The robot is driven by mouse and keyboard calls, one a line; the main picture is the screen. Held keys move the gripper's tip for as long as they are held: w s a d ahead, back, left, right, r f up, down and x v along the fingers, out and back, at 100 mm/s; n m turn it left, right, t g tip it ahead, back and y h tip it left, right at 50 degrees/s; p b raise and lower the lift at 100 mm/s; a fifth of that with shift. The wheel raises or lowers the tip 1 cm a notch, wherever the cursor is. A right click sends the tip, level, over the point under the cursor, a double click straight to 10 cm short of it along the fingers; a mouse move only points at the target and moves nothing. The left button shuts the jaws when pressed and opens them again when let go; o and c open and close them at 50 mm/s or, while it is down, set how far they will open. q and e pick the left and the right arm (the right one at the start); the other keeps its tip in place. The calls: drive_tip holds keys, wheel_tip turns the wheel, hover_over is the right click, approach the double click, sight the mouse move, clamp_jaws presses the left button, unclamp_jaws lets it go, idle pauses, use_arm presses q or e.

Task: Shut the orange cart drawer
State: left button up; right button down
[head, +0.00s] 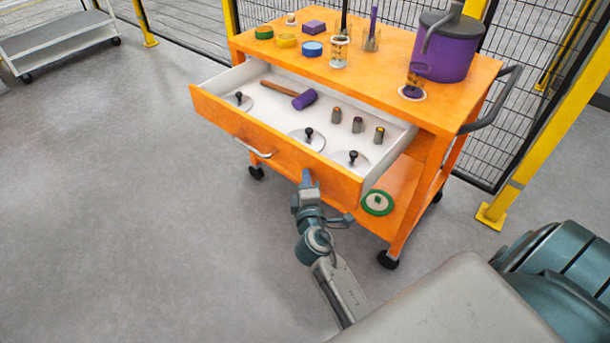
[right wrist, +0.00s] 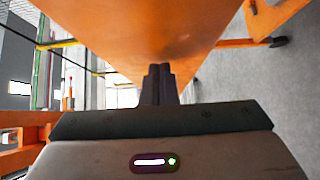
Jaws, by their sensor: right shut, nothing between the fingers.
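The orange cart (head: 420,110) stands in the upper right of the head view. Its drawer (head: 285,157) is pulled out, with an orange front, a white inside and a metal handle (head: 253,148). In the drawer lie a purple-headed mallet (head: 303,99), several small cylinders and several discs with black knobs. My right gripper (head: 306,178) is shut and empty at the drawer front, right of the handle. In the right wrist view the shut fingers (right wrist: 158,82) point at the orange surface (right wrist: 150,35); I cannot tell whether they touch it. My left gripper is not in view.
The cart top carries a purple pot (head: 447,50), glass jars and coloured lids. A green round item (head: 377,202) is on the lower shelf. A black mesh fence and yellow posts (head: 490,212) stand behind. Open grey floor (head: 110,200) lies to the left.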

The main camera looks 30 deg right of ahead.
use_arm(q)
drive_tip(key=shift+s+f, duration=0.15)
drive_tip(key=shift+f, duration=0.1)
use_arm(e)
drive_tip(key=shift+w, duration=0.15)
drive_tip(key=shift+d, duration=0.1)
